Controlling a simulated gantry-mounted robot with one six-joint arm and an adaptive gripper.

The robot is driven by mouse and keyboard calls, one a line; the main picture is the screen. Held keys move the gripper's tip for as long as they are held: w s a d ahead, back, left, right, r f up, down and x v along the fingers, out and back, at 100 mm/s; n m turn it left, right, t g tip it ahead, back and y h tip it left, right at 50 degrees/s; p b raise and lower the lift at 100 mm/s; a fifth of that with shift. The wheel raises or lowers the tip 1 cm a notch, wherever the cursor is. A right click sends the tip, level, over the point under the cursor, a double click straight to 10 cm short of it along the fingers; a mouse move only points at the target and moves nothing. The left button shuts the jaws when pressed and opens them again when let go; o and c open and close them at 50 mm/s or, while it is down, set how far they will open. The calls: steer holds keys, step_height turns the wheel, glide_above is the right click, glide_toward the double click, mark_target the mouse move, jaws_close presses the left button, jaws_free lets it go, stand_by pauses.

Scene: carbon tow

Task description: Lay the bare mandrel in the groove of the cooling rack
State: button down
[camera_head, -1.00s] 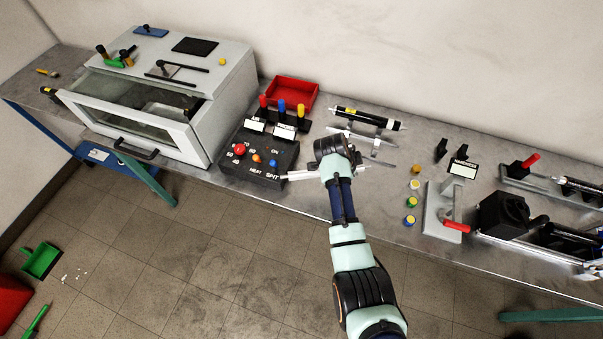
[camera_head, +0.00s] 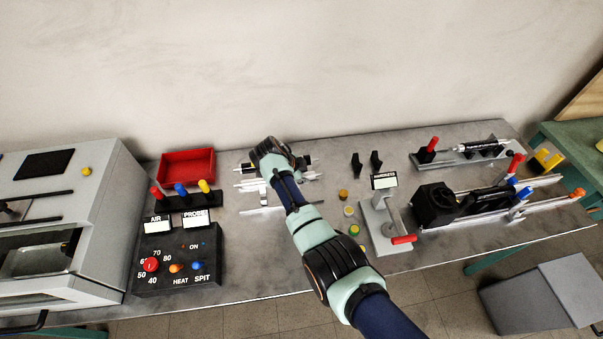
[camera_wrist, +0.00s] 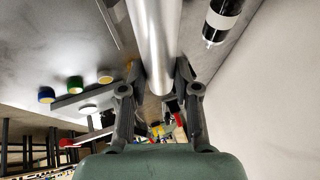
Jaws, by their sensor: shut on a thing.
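My gripper (camera_head: 272,158) is over the back of the bench, beside a black tube (camera_head: 304,161) with bright ends. In the wrist view my gripper (camera_wrist: 155,78) has its fingers on both sides of a smooth silver rod, the bare mandrel (camera_wrist: 150,28). In the head view a silver length (camera_head: 306,177), likely the mandrel, shows beside my wrist. The grey cooling rack (camera_head: 262,195) seems to be below it, largely hidden by my arm. The groove and any contact with it cannot be made out. The black tube (camera_wrist: 225,16) also shows in the wrist view, apart from the mandrel.
A thin flat strip (camera_head: 262,210) lies in front. A control box (camera_head: 178,262) and a red tray (camera_head: 188,166) are to the left. Small coloured pots (camera_head: 349,211), a hardness tester (camera_head: 380,225) and a black-blocked fixture (camera_head: 437,203) stand to the right.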

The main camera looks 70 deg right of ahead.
steer(key=shift+f+b, duration=2.6)
steer(key=shift+b, duration=0.05)
steer(key=shift+f+b, duration=0.5)
steer(key=c, duration=0.8)
jaws_free()
steer(key=shift+o, duration=0.2)
steer(key=v, duration=1.2)
steer(key=shift+d, duration=0.1)
